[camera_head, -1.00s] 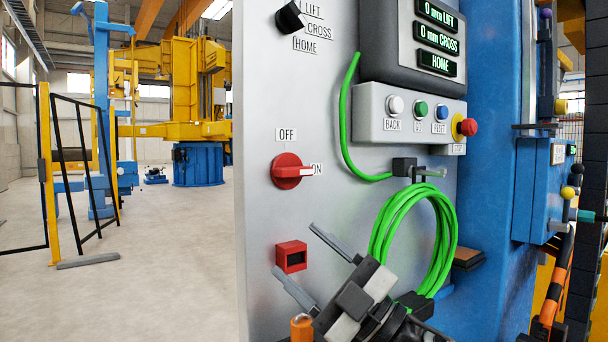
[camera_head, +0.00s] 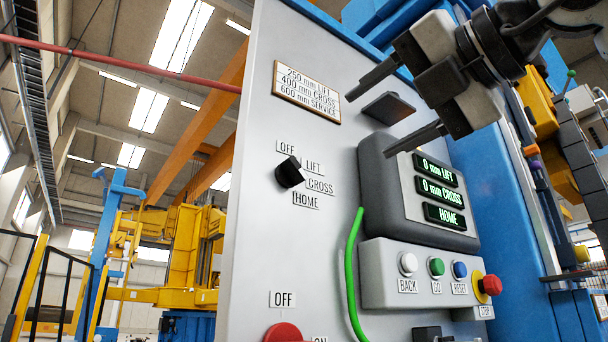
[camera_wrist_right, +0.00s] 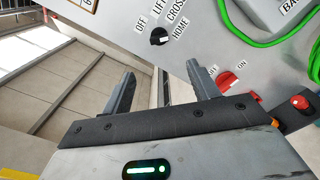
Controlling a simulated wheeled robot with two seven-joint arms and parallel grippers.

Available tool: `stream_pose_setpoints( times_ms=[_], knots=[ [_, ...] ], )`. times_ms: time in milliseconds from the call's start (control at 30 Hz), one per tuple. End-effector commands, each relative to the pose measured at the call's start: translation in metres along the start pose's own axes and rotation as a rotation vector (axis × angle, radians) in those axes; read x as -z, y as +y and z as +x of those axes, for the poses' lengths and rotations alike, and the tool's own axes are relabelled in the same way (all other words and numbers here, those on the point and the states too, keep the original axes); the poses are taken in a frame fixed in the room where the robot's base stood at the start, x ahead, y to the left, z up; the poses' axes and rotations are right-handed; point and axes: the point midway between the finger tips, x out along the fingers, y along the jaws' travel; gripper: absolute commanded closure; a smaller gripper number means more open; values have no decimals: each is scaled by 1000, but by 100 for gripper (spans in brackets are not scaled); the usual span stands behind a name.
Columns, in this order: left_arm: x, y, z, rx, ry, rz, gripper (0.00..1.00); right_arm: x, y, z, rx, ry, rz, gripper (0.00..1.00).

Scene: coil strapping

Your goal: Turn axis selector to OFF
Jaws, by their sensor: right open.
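The axis selector (camera_head: 289,172) is a black knob on the grey panel, with labels OFF, LIFT, CROSS and HOME around it. A small light mark shows on the knob; I cannot tell for sure which label it points to. The selector also shows in the right wrist view (camera_wrist_right: 159,36), beyond the fingertips. My right gripper (camera_head: 371,124) is open and empty, up and to the right of the selector in the head view, apart from it. Its two fingers also show in the right wrist view (camera_wrist_right: 161,70). My left gripper is out of view.
A display box (camera_head: 390,190) reading 0 mm LIFT, 0 mm CROSS and HOME juts out right of the selector. Below it is a button box (camera_head: 385,290) with a red stop button (camera_head: 490,285). A green cable (camera_head: 351,270) hangs nearby. A red switch (camera_head: 283,333) sits lower.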

Motion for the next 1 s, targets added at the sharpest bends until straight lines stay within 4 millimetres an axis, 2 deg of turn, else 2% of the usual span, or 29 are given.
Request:
stream_pose_setpoints(
  times_ms=[67, 167, 700, 833, 1000],
  knots=[
    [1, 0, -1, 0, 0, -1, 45, -4, 2, 0, 8, -15, -2, 40],
    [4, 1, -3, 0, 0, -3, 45, -4, 3, 11, 9, -15, -2, 40],
    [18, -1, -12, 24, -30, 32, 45, -6, 4, 123, 6, -11, -3, 40],
    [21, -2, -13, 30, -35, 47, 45, -6, 4, 141, 6, -12, -3, 40],
    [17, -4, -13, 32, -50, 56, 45, -5, 2, 153, 5, -13, -3, 40]
  ],
)
